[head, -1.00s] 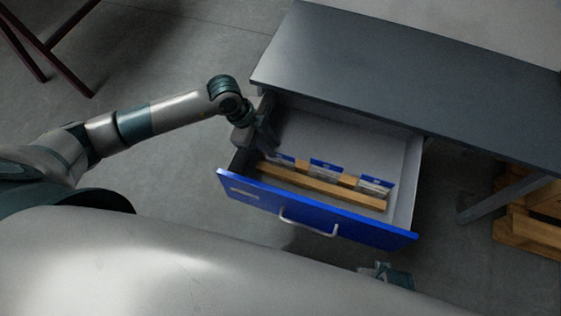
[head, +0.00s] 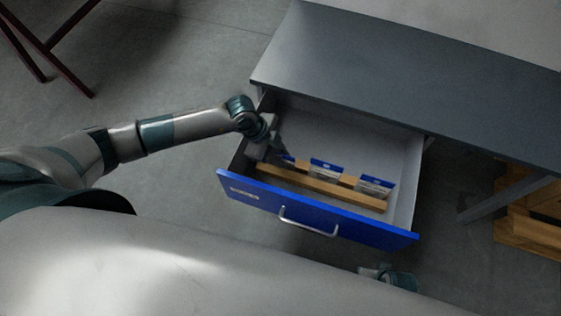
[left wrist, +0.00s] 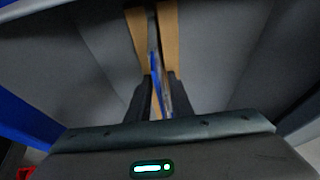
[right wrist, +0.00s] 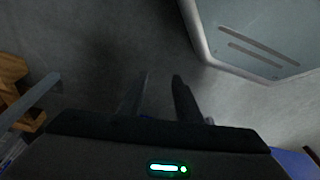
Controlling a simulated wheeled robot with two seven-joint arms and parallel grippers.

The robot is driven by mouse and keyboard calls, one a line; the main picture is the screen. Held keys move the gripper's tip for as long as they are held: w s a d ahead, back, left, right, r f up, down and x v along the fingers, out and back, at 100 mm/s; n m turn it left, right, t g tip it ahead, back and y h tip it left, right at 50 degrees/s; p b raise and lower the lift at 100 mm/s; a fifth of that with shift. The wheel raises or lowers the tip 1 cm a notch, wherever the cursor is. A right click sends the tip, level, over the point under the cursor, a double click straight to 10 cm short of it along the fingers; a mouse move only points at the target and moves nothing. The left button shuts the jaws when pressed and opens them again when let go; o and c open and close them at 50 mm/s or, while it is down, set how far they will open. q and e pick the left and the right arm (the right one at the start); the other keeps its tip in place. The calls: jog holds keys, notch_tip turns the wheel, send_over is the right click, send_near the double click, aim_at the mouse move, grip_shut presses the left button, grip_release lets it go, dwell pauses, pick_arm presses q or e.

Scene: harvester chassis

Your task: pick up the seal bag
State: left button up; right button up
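Three bags with blue tops and pale lower parts stand in a row in the open drawer (head: 403,180): a left one (head: 289,159), a middle one (head: 326,167) and a right one (head: 376,184). I cannot tell which is labelled as the seal bag. My left gripper (head: 279,153) is inside the drawer at the left bag and partly hides it. In the left wrist view my left gripper (left wrist: 160,82) is open, with the thin edge of a bag (left wrist: 156,70) between its fingers. My right gripper (right wrist: 158,78) is open and empty, outside the drawer.
Wooden rails (head: 318,186) run along the bags in the drawer. The blue drawer front (head: 350,229) has a metal handle (head: 307,222). A dark tabletop (head: 400,70) overhangs the back of the drawer. A wooden pallet (head: 530,230) lies at the right.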

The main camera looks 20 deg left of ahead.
pick_arm(q)
jog(key=x, duration=0.4)
jog(key=shift+a+f, duration=0.15)
jog(key=shift+a, duration=0.3)
jog(key=shift+d+f, duration=0.15)
jog(key=shift+f, duration=0.15)
pick_arm(e)
jog(key=shift+w+r, duration=0.2)
jog(key=shift+r, duration=0.6)
jog(key=shift+s+f, duration=0.15)
pick_arm(q)
grip_shut()
